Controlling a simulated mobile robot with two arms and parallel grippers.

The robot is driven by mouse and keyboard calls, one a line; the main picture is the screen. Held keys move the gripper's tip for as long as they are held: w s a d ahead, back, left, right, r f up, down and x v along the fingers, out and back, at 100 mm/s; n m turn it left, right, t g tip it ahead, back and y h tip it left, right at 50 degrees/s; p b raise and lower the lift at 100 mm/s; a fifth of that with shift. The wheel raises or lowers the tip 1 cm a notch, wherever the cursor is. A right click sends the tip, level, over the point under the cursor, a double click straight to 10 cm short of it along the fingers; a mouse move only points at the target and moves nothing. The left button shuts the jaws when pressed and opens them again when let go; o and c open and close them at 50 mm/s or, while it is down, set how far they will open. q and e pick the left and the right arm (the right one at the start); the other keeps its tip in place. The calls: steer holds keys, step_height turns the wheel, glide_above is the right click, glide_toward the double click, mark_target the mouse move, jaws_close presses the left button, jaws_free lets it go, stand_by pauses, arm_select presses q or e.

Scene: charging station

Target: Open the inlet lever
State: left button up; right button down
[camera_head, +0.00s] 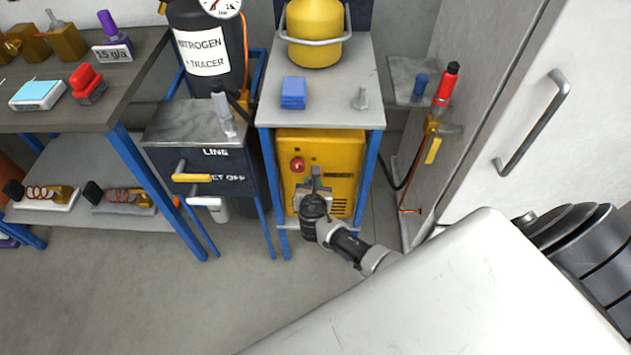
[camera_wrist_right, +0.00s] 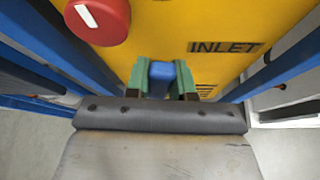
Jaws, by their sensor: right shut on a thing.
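The yellow machine (camera_head: 350,150) stands under the grey bench, and its front bears the word INLET (camera_wrist_right: 223,47) in the right wrist view. A blue lever handle (camera_wrist_right: 162,72), to the left of that label, sits between the green fingertips of my right gripper (camera_wrist_right: 162,80). The gripper is shut on this handle. In the head view my right gripper (camera_head: 315,186) is against the lower front of the machine and hides the lever. I cannot tell the lever's exact angle. My left gripper is in neither view.
A red knob (camera_wrist_right: 98,20) is on the machine front, above left of the gripper. Blue legs (camera_head: 377,160) flank the machine. A box marked LINE (camera_head: 215,160) with a yellow lever (camera_head: 192,178) stands left; a yellow lever (camera_head: 433,150) is on the right panel.

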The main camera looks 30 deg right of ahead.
steer(key=shift+w+a+n+g+h+p, duration=0.3)
steer(key=shift+a+n+h+p, duration=0.15)
steer(key=shift+n, duration=0.25)
steer(key=c, duration=1)
jaws_free()
steer(key=shift+o, duration=0.2)
steer(key=p+v, duration=0.3)
steer(key=v, duration=0.8)
steer(key=shift+d, duration=0.1)
